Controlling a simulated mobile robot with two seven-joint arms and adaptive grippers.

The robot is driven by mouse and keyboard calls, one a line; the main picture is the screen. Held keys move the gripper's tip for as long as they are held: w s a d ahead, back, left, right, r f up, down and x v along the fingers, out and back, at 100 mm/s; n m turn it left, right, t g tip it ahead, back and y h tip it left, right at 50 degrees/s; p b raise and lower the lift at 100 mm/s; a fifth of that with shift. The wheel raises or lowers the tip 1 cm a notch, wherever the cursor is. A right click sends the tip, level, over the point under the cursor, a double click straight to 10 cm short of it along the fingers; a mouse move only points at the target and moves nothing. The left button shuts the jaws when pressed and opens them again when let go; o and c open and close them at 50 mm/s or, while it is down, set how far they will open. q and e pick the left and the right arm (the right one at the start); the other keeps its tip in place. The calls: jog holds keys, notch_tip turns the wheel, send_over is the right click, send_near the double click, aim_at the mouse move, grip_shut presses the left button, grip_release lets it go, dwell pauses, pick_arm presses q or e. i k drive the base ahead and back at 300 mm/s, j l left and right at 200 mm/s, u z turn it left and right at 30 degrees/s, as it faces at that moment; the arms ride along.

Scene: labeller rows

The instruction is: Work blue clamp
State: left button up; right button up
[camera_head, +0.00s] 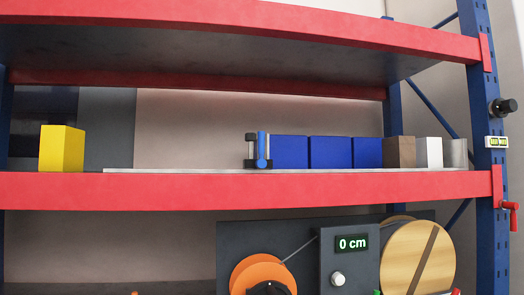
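The blue clamp (262,150) stands on the red shelf (250,191), with black parts beside its blue upright and a blue round piece at its foot. It is at the left end of a row, touching or very close to the first blue block (290,151). Whether it is clamped tight cannot be told. Two more blue blocks (330,152) (367,152) follow to the right. Neither of my grippers shows in the head view.
The row continues with brown (400,151), white (428,152) and grey (455,152) blocks. A yellow block (61,149) stands far left. Between it and the clamp, the shelf is clear. Below is a machine with a "0 cm" display (352,243); a red-handled valve (511,212) is on the post.

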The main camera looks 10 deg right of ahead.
aim_at(261, 163)
jog(key=l+u, duration=0.15)
jog(key=u, duration=0.25)
jog(key=l+u, duration=0.15)
jog(key=u, duration=0.25)
jog(key=l+u, duration=0.2)
jog(key=u, duration=0.25)
jog(key=l+u, duration=0.25)
jog(key=l, duration=0.3)
jog(key=k+l+u, duration=0.2)
jog(key=l, duration=0.3)
